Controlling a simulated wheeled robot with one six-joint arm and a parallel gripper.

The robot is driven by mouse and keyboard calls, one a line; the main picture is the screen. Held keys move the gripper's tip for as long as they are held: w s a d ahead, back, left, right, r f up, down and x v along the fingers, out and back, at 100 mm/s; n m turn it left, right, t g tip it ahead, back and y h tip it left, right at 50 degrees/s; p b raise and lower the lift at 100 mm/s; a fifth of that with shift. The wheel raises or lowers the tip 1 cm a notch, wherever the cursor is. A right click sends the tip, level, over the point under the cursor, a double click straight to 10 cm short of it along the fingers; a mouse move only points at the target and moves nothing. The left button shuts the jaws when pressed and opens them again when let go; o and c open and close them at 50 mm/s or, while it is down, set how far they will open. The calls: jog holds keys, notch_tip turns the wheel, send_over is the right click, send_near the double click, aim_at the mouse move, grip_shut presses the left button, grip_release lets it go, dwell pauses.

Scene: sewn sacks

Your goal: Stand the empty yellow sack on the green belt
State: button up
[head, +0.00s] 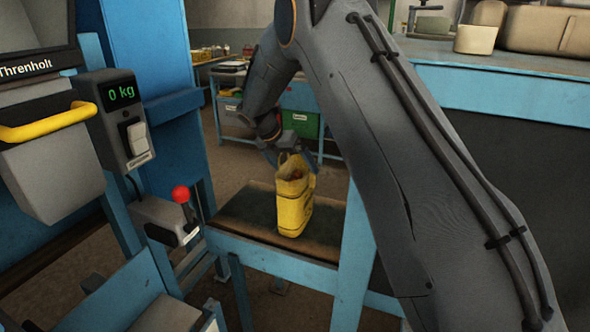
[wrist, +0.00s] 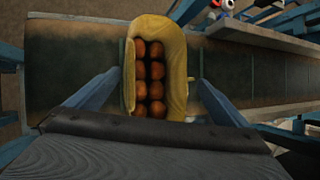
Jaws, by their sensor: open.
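The yellow sack (head: 292,208) stands upright on a dark, brownish belt (head: 245,212), which shows little green. Its top is open and it is not empty: the wrist view shows several round orange-brown things in rows inside the sack (wrist: 176,70). My gripper (head: 287,158) is at the top of the sack, pointing down. In the wrist view my gripper (wrist: 161,76) is open, one blue finger on each side of the sack. I cannot tell whether the fingers touch the cloth. The belt (wrist: 75,62) runs across the wrist view behind the sack.
A blue frame (head: 270,252) edges the belt. A lever with a red knob (head: 181,194) and a scale display reading 0 kg (head: 121,93) stand to the left. A blue-edged counter (head: 500,82) with sacks on it is at the right. Shelving with a green bin (head: 300,122) stands behind.

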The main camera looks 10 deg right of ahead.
jog(key=b+v, duration=0.3)
jog(key=v, duration=0.8)
jog(key=shift+b, duration=0.3)
